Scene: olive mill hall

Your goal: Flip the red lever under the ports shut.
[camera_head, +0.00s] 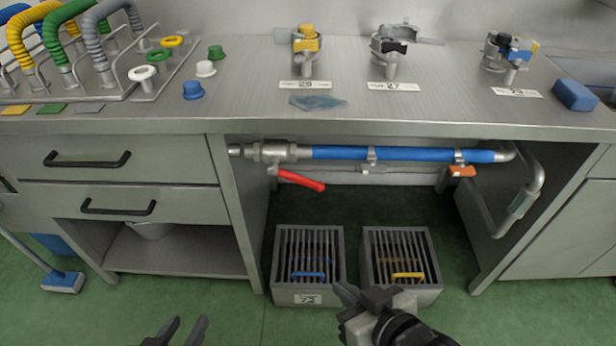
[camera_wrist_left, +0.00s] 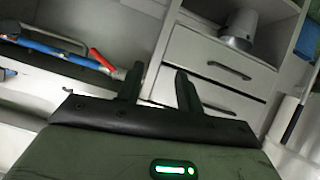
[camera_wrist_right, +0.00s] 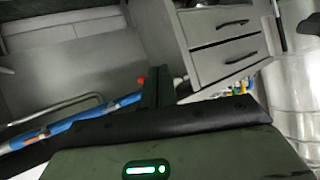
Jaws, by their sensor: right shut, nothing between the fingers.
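The red lever (camera_head: 302,180) hangs from a metal valve (camera_head: 275,151) at the left end of the blue pipe (camera_head: 390,153), under the counter. It slants down to the right, at an angle to the pipe. It also shows in the left wrist view (camera_wrist_left: 102,60), and a small red bit of it shows beside the fingers in the right wrist view (camera_wrist_right: 141,80). My left gripper (camera_head: 184,328) is open and empty at the bottom edge, well short of the lever. My right gripper (camera_head: 345,290) is shut and empty, lower than the lever and apart from it.
An orange handle (camera_head: 462,171) hangs from the pipe further right. Two slatted crates (camera_head: 308,297) (camera_head: 438,290) stand on the green floor below. The counter edge (camera_head: 330,130) overhangs the pipe. Drawers (camera_head: 115,158) stand left of the opening.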

